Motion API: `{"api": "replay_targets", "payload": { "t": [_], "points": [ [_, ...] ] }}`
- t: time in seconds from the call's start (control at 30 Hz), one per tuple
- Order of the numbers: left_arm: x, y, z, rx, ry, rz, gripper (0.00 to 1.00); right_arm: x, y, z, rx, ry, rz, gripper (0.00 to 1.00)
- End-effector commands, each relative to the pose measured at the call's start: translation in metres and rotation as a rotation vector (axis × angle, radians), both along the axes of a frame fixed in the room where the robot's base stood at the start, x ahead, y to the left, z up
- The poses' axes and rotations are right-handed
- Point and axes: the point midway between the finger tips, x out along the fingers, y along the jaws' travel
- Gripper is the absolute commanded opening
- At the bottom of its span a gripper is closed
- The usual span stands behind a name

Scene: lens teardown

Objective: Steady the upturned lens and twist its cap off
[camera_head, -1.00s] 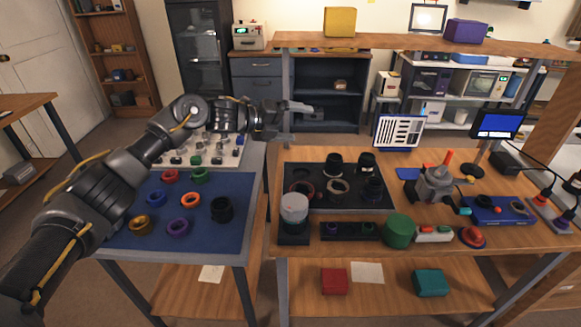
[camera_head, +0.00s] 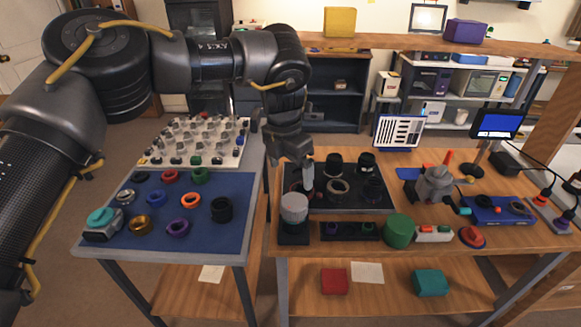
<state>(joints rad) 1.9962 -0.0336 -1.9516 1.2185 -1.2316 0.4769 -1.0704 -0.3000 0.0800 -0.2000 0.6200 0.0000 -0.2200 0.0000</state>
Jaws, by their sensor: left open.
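A short cylinder with a pale grey top (camera_head: 294,205) stands on a black block at the front left of the wooden bench; it looks like the upturned lens with its cap up, but I cannot be sure. My left gripper (camera_head: 302,179) points down just behind and above it, over the left part of the dark mat (camera_head: 318,201). Its jaws are open and nothing shows between them. I see no contact with the cylinder. My right gripper is not in view.
Dark lens parts (camera_head: 333,163) and rings (camera_head: 338,188) stand on the mat. A black strip, a green cylinder (camera_head: 399,231) and a red button (camera_head: 472,236) line the bench front. A blue mat (camera_head: 150,240) with several coloured rings lies on the left table.

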Motion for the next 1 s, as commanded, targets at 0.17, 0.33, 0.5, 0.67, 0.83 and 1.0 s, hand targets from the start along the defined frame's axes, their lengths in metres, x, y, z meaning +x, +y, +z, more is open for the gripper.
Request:
{"api": "replay_targets", "payload": {
  "t": [0.17, 0.33, 0.5, 0.67, 0.83, 1.0],
  "points": [
    [0.001, -0.001, -0.018, 0.0, 0.004, 0.001, 0.92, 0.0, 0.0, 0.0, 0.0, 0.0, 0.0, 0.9],
    [0.003, -0.004, -0.049, -0.001, 0.004, 0.0, 0.92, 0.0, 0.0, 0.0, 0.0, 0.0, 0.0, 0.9],
    [0.006, -0.007, -0.08, -0.002, 0.004, 0.002, 0.92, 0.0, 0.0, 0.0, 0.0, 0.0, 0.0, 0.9],
    [0.008, -0.009, -0.102, -0.002, 0.003, 0.002, 0.92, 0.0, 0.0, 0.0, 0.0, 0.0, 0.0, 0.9],
    [0.01, -0.01, -0.115, -0.002, 0.002, 0.002, 0.92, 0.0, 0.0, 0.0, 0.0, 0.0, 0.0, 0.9],
    [0.01, -0.01, -0.119, -0.002, 0.001, 0.002, 0.92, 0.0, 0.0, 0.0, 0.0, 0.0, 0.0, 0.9]
  ]
}}
